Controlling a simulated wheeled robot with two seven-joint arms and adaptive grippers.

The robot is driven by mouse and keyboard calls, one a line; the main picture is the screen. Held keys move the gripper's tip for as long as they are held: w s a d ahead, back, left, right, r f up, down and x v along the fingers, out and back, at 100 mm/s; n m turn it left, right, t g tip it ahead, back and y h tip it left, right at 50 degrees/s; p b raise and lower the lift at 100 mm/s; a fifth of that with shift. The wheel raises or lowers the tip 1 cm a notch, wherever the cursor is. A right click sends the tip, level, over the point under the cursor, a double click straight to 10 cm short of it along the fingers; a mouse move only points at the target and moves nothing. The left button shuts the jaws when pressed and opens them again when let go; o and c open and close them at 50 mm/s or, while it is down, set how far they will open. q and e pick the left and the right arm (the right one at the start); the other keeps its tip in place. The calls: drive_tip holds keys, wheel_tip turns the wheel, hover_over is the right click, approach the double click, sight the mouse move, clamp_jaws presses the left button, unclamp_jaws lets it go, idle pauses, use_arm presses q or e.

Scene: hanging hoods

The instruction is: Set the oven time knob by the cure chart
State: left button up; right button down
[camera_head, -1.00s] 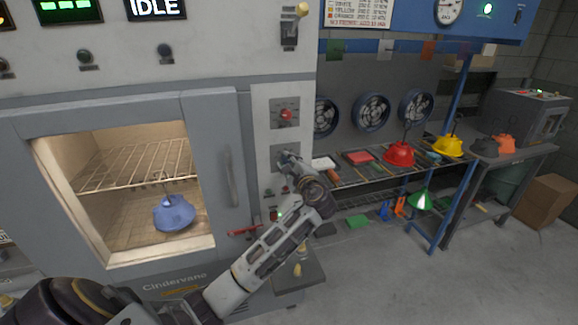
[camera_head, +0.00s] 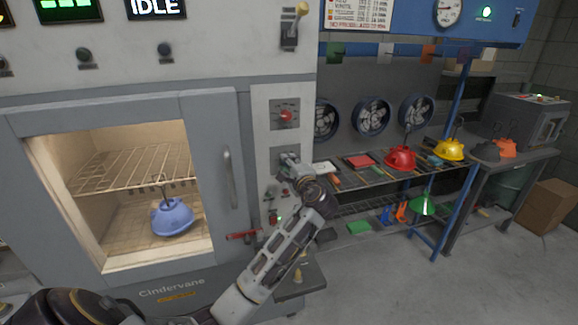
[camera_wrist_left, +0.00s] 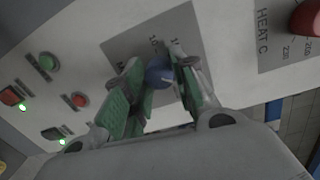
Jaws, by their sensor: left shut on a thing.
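The oven's control panel (camera_head: 258,110) is right of the door. My left gripper (camera_head: 288,160) is at its lower dial plate. The left wrist view shows the gripper (camera_wrist_left: 160,85) with its green-padded fingers closed around the blue knob (camera_wrist_left: 158,72). Fingers partly cover the plate's numbers, so the knob's setting cannot be read. The red heat knob (camera_head: 286,116) is above; it also shows in the left wrist view (camera_wrist_left: 307,17). The cure chart (camera_head: 357,14) is at the upper right, its rows too small to read surely. The oven display (camera_head: 155,8) reads IDLE. My right gripper is not in view.
Red (camera_head: 400,158) and yellow (camera_head: 449,149) hoods are at the bench on the right. Small green and red buttons (camera_wrist_left: 48,62) sit near the gripper.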

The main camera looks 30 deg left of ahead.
use_arm(q)
drive_tip(key=o, duration=1)
drive_tip(key=shift+o, duration=0.2)
drive_tip(key=shift+s+d, duration=0.1)
drive_tip(key=shift+d, duration=0.05)
drive_tip(key=v, duration=1.1)
drive_tip(key=shift+s+d, duration=0.25)
drive_tip(key=shift+f, duration=0.15)
